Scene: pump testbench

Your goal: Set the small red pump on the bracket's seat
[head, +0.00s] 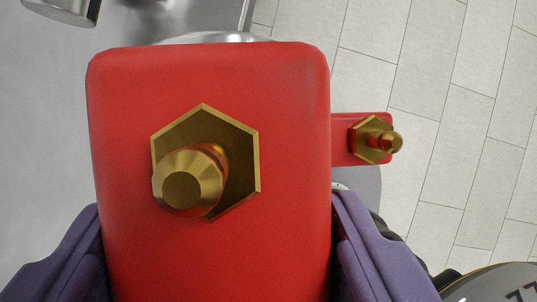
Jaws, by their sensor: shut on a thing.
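The small red pump (285,90) fills the middle of the head view, very close to the camera. It has a brass hexagonal fitting with a round stub on the near face and a smaller brass fitting (375,140) on a red arm at its right side. My gripper (218,262) has purple fingers at the lower left and lower right, on both sides of the red body. It is shut on the pump. The fingertips are partly hidden, and the pump covers what lies behind it. I cannot make out the bracket's seat.
A grey surface (45,130) lies at the left. A metal cylinder (65,8) is at the top left edge, and a thin metal rod (245,15) is at the top. Pale floor tiles (450,130) show at the right. A dark round object with a light rim (500,285) is at the lower right.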

